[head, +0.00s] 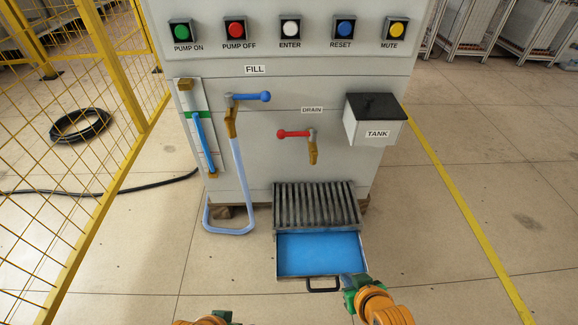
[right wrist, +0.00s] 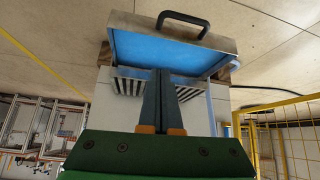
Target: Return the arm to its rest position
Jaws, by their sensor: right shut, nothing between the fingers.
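My right gripper (head: 346,279) is at the front right corner of the pulled-out drawer (head: 322,274) in the head view. In the right wrist view its dark fingers (right wrist: 163,72) are together with nothing between them. The drawer's blue inside and black handle (head: 323,285) show beyond the fingertips in the wrist view; I cannot tell whether they touch. Of my left arm, only an orange and green part (head: 215,319) shows at the bottom edge of the head view. Its fingers are hidden.
The grey machine (head: 260,150) stands ahead, with a red drain lever (head: 294,134), a blue fill lever (head: 252,97) and a tank box (head: 374,130). A yellow fence (head: 90,120) stands at left.

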